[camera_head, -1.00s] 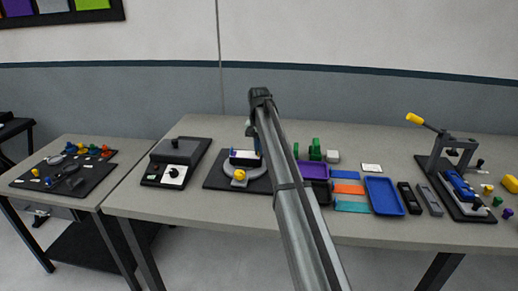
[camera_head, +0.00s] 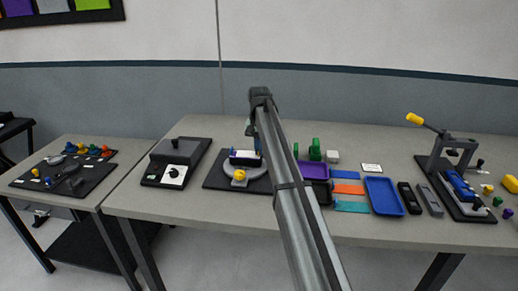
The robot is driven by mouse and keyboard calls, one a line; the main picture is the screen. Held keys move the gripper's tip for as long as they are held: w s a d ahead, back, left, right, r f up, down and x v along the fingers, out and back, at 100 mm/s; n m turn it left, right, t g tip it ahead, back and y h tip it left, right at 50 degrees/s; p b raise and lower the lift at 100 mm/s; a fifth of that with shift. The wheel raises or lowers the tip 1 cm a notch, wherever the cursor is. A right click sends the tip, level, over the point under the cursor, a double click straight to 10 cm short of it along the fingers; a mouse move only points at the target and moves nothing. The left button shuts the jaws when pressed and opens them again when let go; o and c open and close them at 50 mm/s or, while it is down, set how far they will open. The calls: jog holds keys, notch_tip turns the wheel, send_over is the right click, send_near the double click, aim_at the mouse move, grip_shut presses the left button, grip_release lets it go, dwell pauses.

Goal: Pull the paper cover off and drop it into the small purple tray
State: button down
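The small purple tray (camera_head: 314,170) lies on the main table just right of my arm, and no paper shows in it. A dark block with a light top and blue parts (camera_head: 243,157) sits on a round grey stand (camera_head: 237,174) on a black base. I cannot make out a separate paper cover on it. My gripper (camera_head: 250,131) points down at the right end of this block, mostly hidden behind my own arm. Whether it touches or holds anything cannot be seen.
A black device with a knob (camera_head: 174,171) stands left of the stand. Right of the purple tray lie coloured strips (camera_head: 348,190), a blue tray (camera_head: 383,196) and a small white card (camera_head: 372,168). A lever press (camera_head: 452,155) with a yellow handle stands far right.

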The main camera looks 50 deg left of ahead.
jog(key=shift+r, duration=0.65)
dwell(0.3)
jog(key=shift+r, duration=3.35)
jog(key=w+d+f, duration=0.3)
jog(key=w+d, duration=0.4)
jog(key=w, duration=0.1)
jog(key=w+d+f, duration=0.3)
jog(key=w+d, duration=0.5)
jog(key=shift+w+d+f, duration=0.15)
jog(key=shift+f, duration=0.25)
jog(key=shift+f, duration=0.1)
jog(key=shift+f, duration=2.3)
